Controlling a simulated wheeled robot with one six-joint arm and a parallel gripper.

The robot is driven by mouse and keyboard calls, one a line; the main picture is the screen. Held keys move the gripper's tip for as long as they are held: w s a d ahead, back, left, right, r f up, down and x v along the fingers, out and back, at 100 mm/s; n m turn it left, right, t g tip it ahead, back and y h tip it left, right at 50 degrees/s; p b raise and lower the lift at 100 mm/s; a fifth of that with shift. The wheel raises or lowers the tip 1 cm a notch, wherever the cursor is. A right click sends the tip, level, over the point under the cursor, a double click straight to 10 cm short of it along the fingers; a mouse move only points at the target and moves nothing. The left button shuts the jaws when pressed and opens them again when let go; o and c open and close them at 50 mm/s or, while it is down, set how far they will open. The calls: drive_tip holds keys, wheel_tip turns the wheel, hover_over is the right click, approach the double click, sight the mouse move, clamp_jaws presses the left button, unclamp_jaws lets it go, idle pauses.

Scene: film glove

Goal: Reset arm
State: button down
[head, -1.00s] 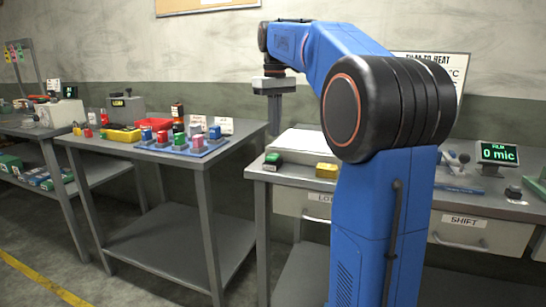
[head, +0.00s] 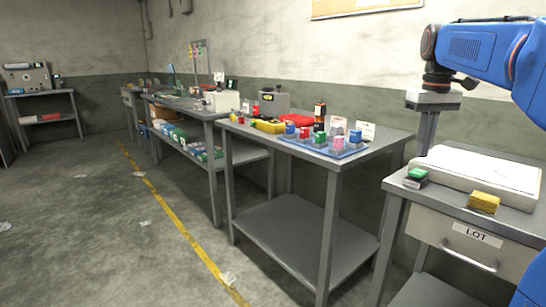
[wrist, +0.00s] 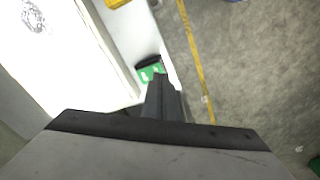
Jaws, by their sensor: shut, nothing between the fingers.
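My gripper (head: 427,133) hangs from my blue arm at the right of the head view, pointing down, its fingers together with nothing between them. It is above the back left part of the right-hand bench, near the white slab (head: 480,172). In the wrist view, the closed fingers (wrist: 160,88) point toward a green-topped block (wrist: 152,72). The same green and black block (head: 416,177) sits on the bench's left edge in the head view, apart from the gripper.
A yellow block (head: 484,202) lies at the bench front above the LOT drawer (head: 470,240). Open floor (head: 80,230) with a yellow line (head: 180,220) and scraps lies further left.

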drive_tip(key=s+a+f+t, duration=0.1)
drive_tip(key=s+a+f, duration=0.3)
drive_tip(key=s+f, duration=0.4)
drive_tip(key=s+a+f+m+t, duration=0.1)
drive_tip(key=s+a+f, duration=0.3)
drive_tip(key=s+f, duration=0.5)
drive_tip(key=s+a+f+t, duration=0.2)
drive_tip(key=s+a+f, duration=0.3)
drive_tip(key=s+f, duration=0.4)
drive_tip(key=shift+s+f, duration=0.25)
drive_tip(key=shift+s, duration=0.25)
drive_tip(key=w+d+r+m+g, duration=0.1)
drive_tip(key=w+d+r+m, duration=0.2)
drive_tip(key=w+r, duration=0.6)
drive_tip(key=w+d+r+m+g, duration=0.2)
drive_tip(key=w+d+r+m, duration=0.2)
drive_tip(key=w+r, duration=0.6)
drive_tip(key=w+d+r+m+g, duration=0.1)
drive_tip(key=w+d+r+m, duration=0.2)
drive_tip(key=r, duration=1.3)
drive_tip(key=w+d, duration=0.3)
drive_tip(key=w, duration=0.3)
drive_tip(key=shift+w+d+r+m+g, duration=0.2)
drive_tip(key=shift+w+m+g, duration=0.2)
drive_tip(key=shift+f, duration=0.1)
